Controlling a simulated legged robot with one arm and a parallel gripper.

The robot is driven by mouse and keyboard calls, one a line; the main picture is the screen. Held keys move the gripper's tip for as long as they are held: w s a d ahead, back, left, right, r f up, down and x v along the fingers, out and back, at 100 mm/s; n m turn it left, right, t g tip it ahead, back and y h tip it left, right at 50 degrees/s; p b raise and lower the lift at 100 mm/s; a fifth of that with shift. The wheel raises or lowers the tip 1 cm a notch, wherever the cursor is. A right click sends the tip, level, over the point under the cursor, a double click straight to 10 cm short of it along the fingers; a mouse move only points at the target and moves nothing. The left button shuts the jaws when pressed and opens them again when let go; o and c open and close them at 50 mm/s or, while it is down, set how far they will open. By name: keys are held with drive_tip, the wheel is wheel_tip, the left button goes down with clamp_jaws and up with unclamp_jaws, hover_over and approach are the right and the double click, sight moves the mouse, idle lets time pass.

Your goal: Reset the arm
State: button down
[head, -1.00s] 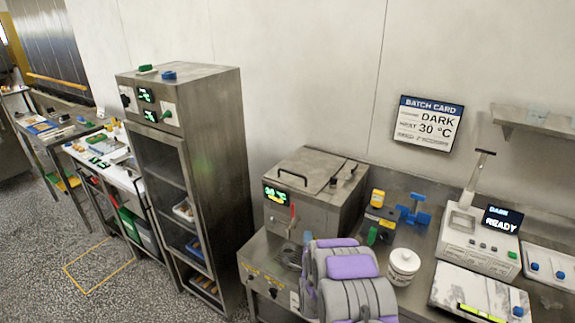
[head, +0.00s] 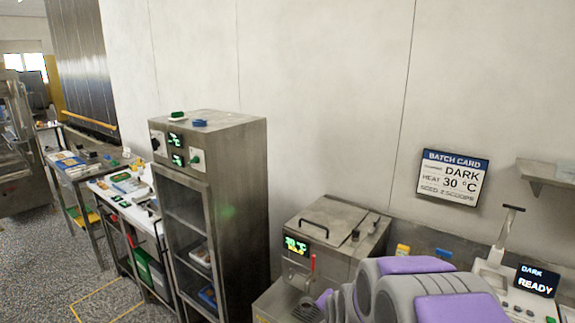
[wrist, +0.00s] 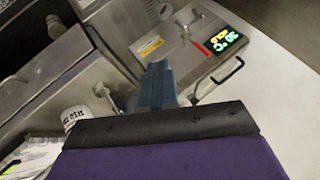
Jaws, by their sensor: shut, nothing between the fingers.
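My gripper (wrist: 158,88) shows in the wrist view as blue-grey fingers at the end of a dark and purple housing. The fingers are together and empty. Beyond them is the steel tempering machine (wrist: 185,38) with a green and yellow display and a red lever. In the head view my grey and purple arm fills the lower right, in front of the same machine (head: 332,238). The gripper itself cannot be made out in the head view.
A tall steel cabinet (head: 235,190) stands left of the machine. A batch card (head: 452,180) hangs on the wall, reading DARK, 30 °C. A device with a READY screen (head: 537,281) is at right. Open floor (head: 75,270) lies at left.

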drive_tip(key=s+d+r+n+g, duration=0.1)
drive_tip(key=s+r+n+g, duration=0.2)
drive_tip(key=s, duration=1)
drive_tip(key=s+d+r+n+g, duration=0.1)
drive_tip(key=s+r+n+g, duration=0.2)
drive_tip(key=s, duration=1.1)
drive_tip(key=s+d+r+n+g, duration=0.2)
drive_tip(key=s+r+n+g, duration=0.1)
drive_tip(key=s, duration=1.1)
drive_tip(key=shift+s+g+h, duration=0.15)
drive_tip(key=shift+g+h, duration=0.15)
drive_tip(key=shift+g, duration=0.3)
drive_tip(key=shift+a, duration=0.35)
drive_tip(key=shift+d, duration=0.1)
